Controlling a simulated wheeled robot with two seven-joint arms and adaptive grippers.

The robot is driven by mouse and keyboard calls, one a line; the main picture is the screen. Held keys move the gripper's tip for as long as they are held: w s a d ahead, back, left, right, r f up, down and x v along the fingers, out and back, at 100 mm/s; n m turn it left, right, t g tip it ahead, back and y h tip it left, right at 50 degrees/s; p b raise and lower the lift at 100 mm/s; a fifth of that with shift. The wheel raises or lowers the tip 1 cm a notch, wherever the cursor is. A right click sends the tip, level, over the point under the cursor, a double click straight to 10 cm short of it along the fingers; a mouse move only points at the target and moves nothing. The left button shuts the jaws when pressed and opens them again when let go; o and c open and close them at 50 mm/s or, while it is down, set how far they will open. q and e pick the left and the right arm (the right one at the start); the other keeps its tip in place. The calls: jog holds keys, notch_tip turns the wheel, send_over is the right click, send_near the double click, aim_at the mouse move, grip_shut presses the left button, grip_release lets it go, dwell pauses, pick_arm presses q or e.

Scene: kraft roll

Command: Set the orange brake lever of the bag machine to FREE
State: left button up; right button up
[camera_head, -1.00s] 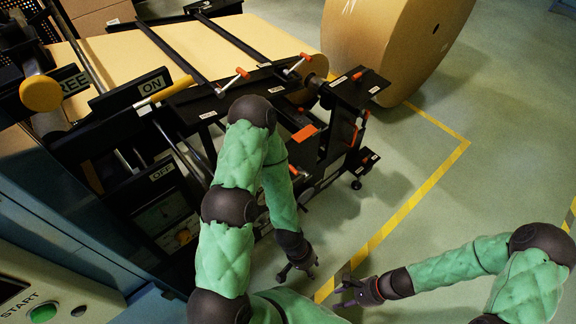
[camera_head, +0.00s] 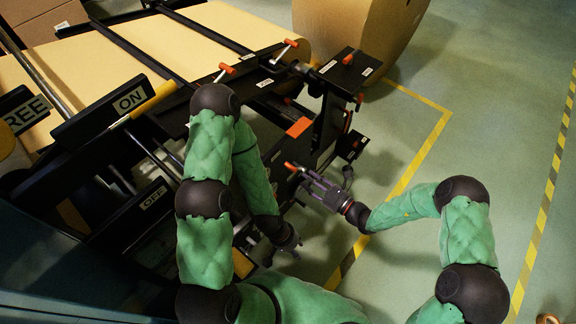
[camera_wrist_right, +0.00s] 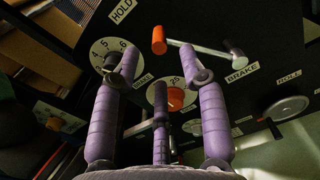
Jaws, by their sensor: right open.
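The orange-ended brake lever (camera_wrist_right: 159,40) shows in the right wrist view on the machine's dark panel. Its metal rod runs right to a pivot beside the BRAKE label (camera_wrist_right: 242,71). A HOLD label (camera_wrist_right: 122,10) is at upper left. My right gripper (camera_wrist_right: 160,80) is open, its purple fingers spread below the lever, apart from it and empty. In the head view my right gripper (camera_head: 310,183) is at the machine's near right side, close to an orange tip (camera_head: 290,166); I cannot tell if that is the same lever. My left gripper (camera_head: 290,246) hangs lower, fingers unclear.
A numbered dial (camera_wrist_right: 113,57) and an orange knob (camera_wrist_right: 175,98) sit near the lever. A round metal part (camera_wrist_right: 287,108) is at right. Floor to the right (camera_head: 490,120) is clear, with yellow tape lines.

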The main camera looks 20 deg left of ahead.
aim_at(292, 168)
jog(key=b+x, duration=0.2)
jog(key=x, duration=0.7)
jog(key=shift+b, duration=0.4)
grip_shut()
